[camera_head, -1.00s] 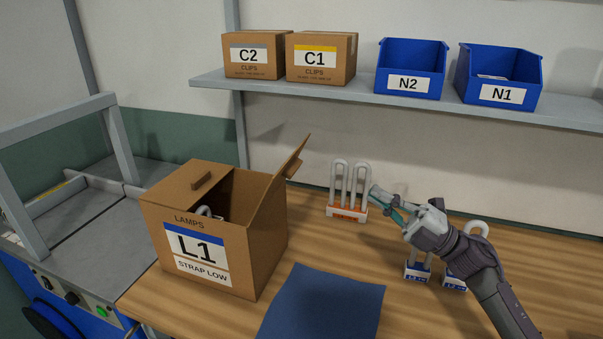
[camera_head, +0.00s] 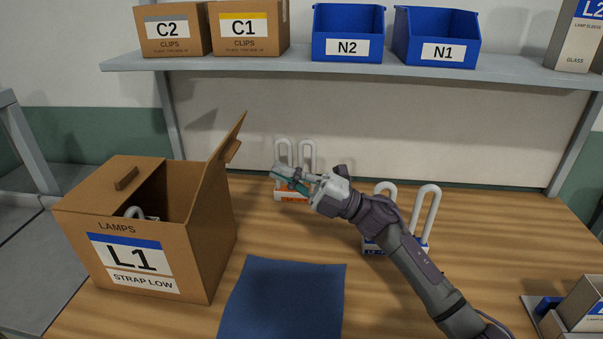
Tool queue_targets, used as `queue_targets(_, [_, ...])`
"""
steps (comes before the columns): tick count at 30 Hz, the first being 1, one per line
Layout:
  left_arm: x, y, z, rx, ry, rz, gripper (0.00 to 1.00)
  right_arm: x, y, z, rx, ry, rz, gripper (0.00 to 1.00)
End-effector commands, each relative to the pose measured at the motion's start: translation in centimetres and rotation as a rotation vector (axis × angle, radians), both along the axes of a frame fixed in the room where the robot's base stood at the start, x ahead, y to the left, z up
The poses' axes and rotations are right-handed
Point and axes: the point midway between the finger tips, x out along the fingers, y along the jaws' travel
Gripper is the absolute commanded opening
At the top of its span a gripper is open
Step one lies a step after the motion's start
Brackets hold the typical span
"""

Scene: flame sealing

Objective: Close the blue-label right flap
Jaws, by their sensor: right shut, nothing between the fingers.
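The cardboard box with the blue-striped L1 label (camera_head: 133,262) stands on the table at the left. Its left flap (camera_head: 108,184) lies folded over the top. Its right flap (camera_head: 221,160) stands up, tilted outward to the right, with a small tab on its outer side. A white lamp part shows inside the opening between the flaps. My right gripper (camera_head: 284,176) is shut and empty, to the right of the raised flap and apart from it, in front of the orange-based lamp (camera_head: 293,195). My left gripper is out of view.
A blue mat (camera_head: 282,298) lies right of the box. Blue-based lamps (camera_head: 428,212) stand behind my right arm. A shelf (camera_head: 330,70) above holds cartons C2 and C1 and blue bins N2 and N1. Small boxes (camera_head: 585,305) sit at the right edge.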

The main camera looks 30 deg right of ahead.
Motion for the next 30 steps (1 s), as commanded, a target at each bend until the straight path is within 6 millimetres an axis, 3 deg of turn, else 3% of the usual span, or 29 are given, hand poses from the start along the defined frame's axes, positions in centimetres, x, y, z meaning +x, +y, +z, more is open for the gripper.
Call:
queue_targets(3, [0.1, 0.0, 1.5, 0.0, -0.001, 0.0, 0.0, 1.3, 2.0, 1.7, 0.003, -0.001, 0.0, 0.0])
queue_targets(12, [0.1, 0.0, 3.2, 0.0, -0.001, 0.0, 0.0, 3.4, 4.9, 3.1, 0.001, 0.001, 0.0, 0.0])
queue_targets(30, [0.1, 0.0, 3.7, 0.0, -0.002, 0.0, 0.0, 3.8, 5.4, 3.5, -0.013, 0.008, -0.001, 0.0])
